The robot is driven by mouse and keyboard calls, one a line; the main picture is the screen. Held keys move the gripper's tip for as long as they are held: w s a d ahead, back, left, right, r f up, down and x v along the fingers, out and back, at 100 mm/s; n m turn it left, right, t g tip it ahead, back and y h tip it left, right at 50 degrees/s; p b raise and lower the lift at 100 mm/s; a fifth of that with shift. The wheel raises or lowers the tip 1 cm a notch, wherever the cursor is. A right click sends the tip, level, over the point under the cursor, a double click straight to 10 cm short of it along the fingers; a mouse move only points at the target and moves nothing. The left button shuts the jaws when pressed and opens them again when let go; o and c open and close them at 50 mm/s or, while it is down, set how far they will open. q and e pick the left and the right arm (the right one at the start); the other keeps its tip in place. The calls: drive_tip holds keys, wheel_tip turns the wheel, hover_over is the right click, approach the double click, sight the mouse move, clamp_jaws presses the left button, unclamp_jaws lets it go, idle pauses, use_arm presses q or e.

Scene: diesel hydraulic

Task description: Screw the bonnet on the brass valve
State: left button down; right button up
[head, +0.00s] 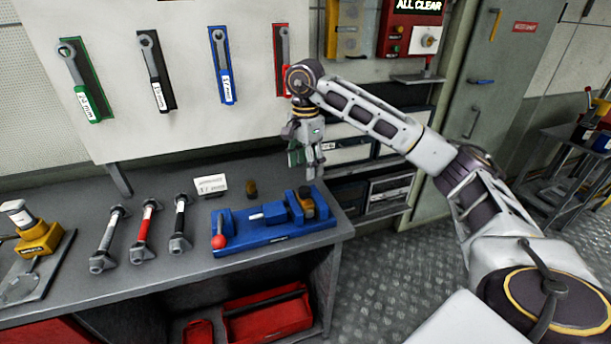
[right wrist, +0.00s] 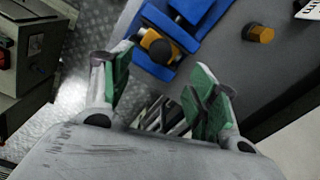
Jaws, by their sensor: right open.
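The brass valve (head: 307,206) sits in the right end of a blue vise (head: 278,236) on the bench. In the right wrist view the valve (right wrist: 157,46) shows a dark round top between blue jaws. A small brass piece, apparently the bonnet (head: 251,188), stands alone on the bench behind the vise. In the right wrist view this bonnet (right wrist: 258,34) has a hexagonal end and lies to the right of the valve. My right gripper (head: 306,160) is open and empty, above and behind the valve, apart from both parts. In the right wrist view its green-padded fingers (right wrist: 162,88) are spread. My left gripper is not in view.
Several coloured tools (head: 147,232) lie on the bench left of the vise, near a small white card (head: 210,185). A yellow device (head: 38,238) stands at far left. Wrenches (head: 222,66) hang on the wall panel. Drawers (head: 350,150) are behind my right gripper.

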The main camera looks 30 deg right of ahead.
drive_tip(key=shift+r, duration=1.95)
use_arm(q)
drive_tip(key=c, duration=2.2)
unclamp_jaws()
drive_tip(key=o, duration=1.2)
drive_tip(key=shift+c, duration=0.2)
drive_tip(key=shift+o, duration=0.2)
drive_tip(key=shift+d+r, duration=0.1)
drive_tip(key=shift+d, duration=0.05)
use_arm(e)
drive_tip(key=shift+r, duration=0.2)
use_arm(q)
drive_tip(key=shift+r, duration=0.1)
use_arm(e)
drive_tip(key=shift+r, duration=0.1)
